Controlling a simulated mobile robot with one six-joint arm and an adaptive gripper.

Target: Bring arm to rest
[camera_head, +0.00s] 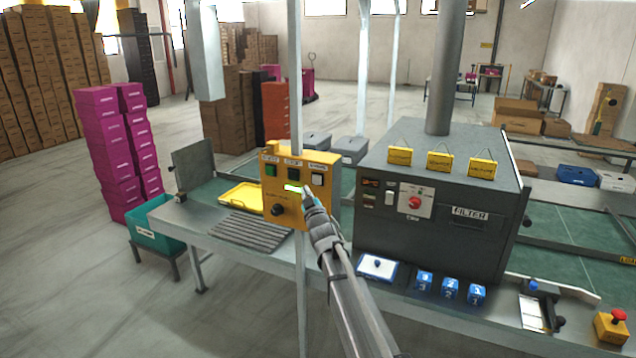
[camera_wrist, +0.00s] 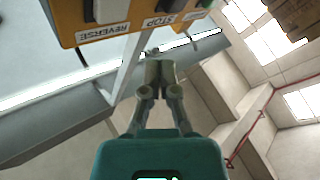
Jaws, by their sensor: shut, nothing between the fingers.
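My gripper (camera_head: 309,195) is at the yellow control box (camera_head: 283,214) on the upright post, in front of its lower right part in the head view. I cannot tell whether it touches the box. In the wrist view my gripper (camera_wrist: 160,72) has its fingers together with nothing between them. The box also shows at the top of the wrist view (camera_wrist: 68,24), with its REVERSE and STOP labels. My arm reaches up from the bottom of the head view.
A dark filter machine (camera_head: 440,222) stands right of the box. Blue numbered blocks (camera_head: 451,288) and a blue-edged tray (camera_head: 377,268) lie before it. A yellow tray (camera_head: 238,197) lies on the bench to the left. An emergency-stop box (camera_head: 612,326) sits at the front right.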

